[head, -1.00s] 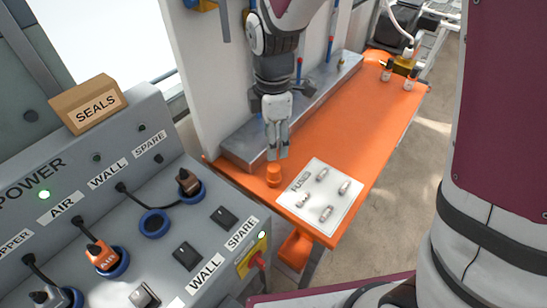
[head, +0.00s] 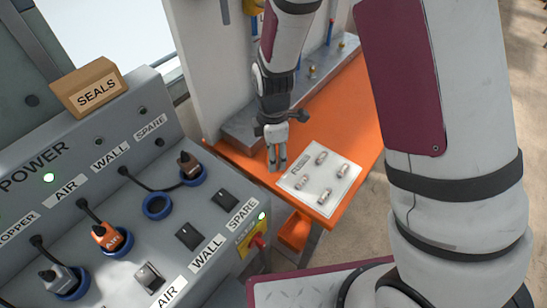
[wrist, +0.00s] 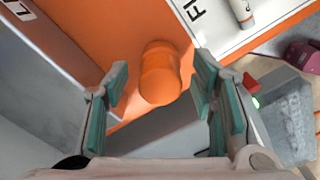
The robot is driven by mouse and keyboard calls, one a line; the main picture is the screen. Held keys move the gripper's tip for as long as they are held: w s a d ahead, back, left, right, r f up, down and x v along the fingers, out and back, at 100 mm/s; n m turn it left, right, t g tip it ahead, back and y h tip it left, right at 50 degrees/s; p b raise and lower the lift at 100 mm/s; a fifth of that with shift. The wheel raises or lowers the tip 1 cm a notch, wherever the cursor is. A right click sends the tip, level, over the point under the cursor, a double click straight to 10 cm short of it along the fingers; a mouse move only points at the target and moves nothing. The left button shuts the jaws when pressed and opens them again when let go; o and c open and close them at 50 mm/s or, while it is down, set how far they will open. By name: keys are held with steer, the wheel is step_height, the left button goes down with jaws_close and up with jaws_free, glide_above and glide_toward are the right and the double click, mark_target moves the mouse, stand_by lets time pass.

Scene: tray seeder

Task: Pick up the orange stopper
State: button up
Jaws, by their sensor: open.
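The orange stopper (wrist: 160,72) shows in the wrist view as a short rounded cylinder on the orange bench (head: 349,103). My gripper (wrist: 159,82) is open, with one teal-padded finger to the left of the stopper and one to the right. Gaps show on both sides, so the fingers do not appear to touch it. In the head view my gripper (head: 277,166) points down at the bench's near left corner, beside the white card. I cannot make out the stopper there; the fingers seem to hide it.
A white card (head: 300,183) with several fuses lies just right of my gripper. A grey metal block (head: 240,131) runs along the bench's back edge. A grey control panel (head: 120,190) with plugs and switches stands at left, with a SEALS box (head: 90,87) on top.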

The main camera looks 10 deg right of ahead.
jaws_close()
steer(key=shift+r, duration=0.1)
stand_by(0.3)
steer(key=shift+r, duration=0.5)
steer(key=shift+s+r, duration=0.3)
steer(key=shift+r, duration=0.3)
steer(key=shift+s+r, duration=0.3)
steer(key=shift+r, duration=0.3)
steer(key=s+d+r+p, duration=0.2)
steer(key=s+p, duration=0.2)
steer(key=s, duration=1.1)
step_height(320, 180, up, 10)
steer(key=p, duration=0.6)
steer(key=shift+w, duration=0.15)
